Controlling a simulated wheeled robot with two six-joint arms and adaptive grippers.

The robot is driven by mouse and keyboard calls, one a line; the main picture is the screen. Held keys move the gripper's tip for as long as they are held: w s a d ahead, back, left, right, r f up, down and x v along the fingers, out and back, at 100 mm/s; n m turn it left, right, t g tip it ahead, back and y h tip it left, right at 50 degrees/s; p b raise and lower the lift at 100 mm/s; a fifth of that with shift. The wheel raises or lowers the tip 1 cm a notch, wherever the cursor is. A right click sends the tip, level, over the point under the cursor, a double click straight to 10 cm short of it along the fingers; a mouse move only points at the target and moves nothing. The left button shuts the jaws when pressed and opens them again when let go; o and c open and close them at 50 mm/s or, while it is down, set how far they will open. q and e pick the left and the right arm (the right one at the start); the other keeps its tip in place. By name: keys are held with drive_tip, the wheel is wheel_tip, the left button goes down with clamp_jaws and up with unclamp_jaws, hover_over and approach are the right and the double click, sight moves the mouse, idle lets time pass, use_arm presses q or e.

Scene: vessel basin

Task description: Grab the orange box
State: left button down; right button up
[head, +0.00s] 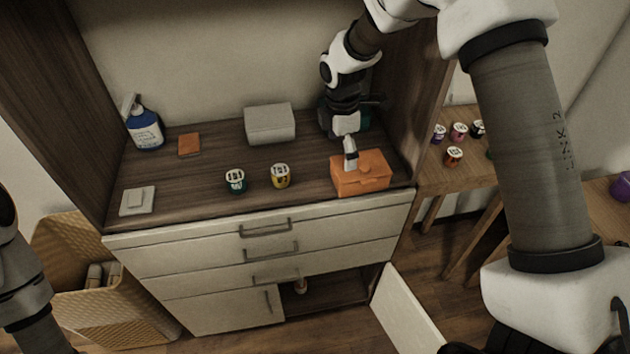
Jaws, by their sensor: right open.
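The orange box (362,178) is a closed, lidded box. It sits on the wooden top of the cabinet, near the front right corner. My right gripper (350,160) is over the back left part of the box, pointing down. It is open, with its near finger seen edge-on at the lid; I cannot tell whether it touches the box. The far finger is hidden. On the left only part of my left arm shows at the picture's edge; its gripper is not seen.
On the cabinet top (205,190) are a spray bottle (144,128), an orange-brown block (189,145), a grey box (270,124), a green jar (235,182), a yellow jar (280,176) and a white switch-like plate (138,201). A cabinet door (403,312) stands open below. A wicker basket (75,250) stands left.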

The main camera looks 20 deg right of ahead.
sight(346, 175)
drive_tip(key=shift+s+d+f+y, duration=0.1)
drive_tip(key=shift+d+f+y, duration=0.25)
drive_tip(key=shift+f, duration=0.3)
drive_tip(key=shift+s+d+f, duration=0.1)
drive_tip(key=shift+d+f, duration=0.25)
drive_tip(key=shift+f, duration=0.3)
drive_tip(key=shift+d+f, duration=0.35)
drive_tip(key=shift+f, duration=0.25)
drive_tip(key=f, duration=0.1)
drive_tip(key=f+p, duration=0.1)
drive_tip(key=f, duration=0.3)
drive_tip(key=shift+a, duration=0.3)
drive_tip(key=shift+d+f, duration=0.2)
use_arm(q)
drive_tip(key=shift+s+r, duration=0.15)
drive_tip(key=shift+r, duration=0.25)
use_arm(e)
drive_tip(key=shift+a, duration=0.15)
drive_tip(key=c, duration=0.8)
